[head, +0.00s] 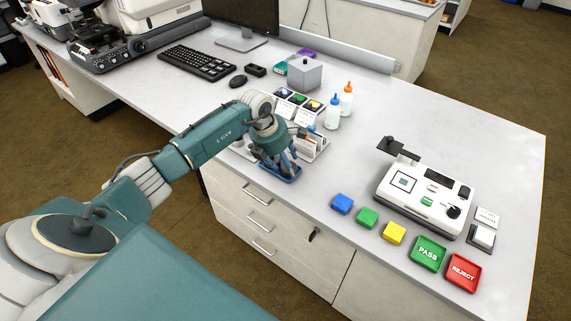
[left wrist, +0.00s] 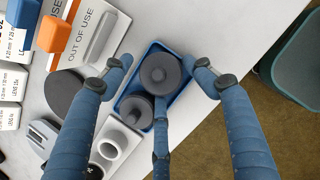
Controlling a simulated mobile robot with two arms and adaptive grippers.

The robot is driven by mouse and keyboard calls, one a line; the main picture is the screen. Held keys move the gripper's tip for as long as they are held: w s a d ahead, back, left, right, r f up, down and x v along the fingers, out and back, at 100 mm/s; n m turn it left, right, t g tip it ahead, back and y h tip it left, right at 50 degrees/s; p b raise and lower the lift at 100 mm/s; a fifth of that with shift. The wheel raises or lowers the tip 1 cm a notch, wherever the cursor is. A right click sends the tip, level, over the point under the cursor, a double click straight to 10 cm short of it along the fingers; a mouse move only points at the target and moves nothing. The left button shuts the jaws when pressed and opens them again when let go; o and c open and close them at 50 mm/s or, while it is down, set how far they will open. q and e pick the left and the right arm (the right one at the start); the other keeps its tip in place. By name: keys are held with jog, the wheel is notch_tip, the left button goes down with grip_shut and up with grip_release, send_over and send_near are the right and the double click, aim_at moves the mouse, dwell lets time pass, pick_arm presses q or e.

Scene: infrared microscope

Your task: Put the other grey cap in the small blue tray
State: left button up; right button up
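The small blue tray (left wrist: 157,48) lies below my left gripper (left wrist: 160,72) in the left wrist view. Two round grey caps show within the tray's outline. One cap (left wrist: 160,74) is between my spread fingertips, with gaps on both sides. My left gripper is open and holds nothing. In the head view the left gripper (head: 281,165) is low over the tray (head: 289,178) at the table's front edge and hides the caps. My right gripper is not in view.
A white holder with round openings (left wrist: 110,149) stands close to the tray. An OUT OF USE card (left wrist: 88,38) and a dark disc (left wrist: 67,94) are nearby. Two bottles (head: 334,112) stand behind.

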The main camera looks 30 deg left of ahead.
pick_arm(q)
jog(key=shift+s+d+p, duration=0.15)
jog(key=shift+s+p, duration=0.15)
jog(key=shift+p, duration=0.25)
jog(key=b+v, duration=0.2)
jog(key=v, duration=1)
jog(key=shift+w+a+r, duration=0.25)
jog(key=shift+w+r, duration=0.05)
jog(key=shift+r, duration=0.05)
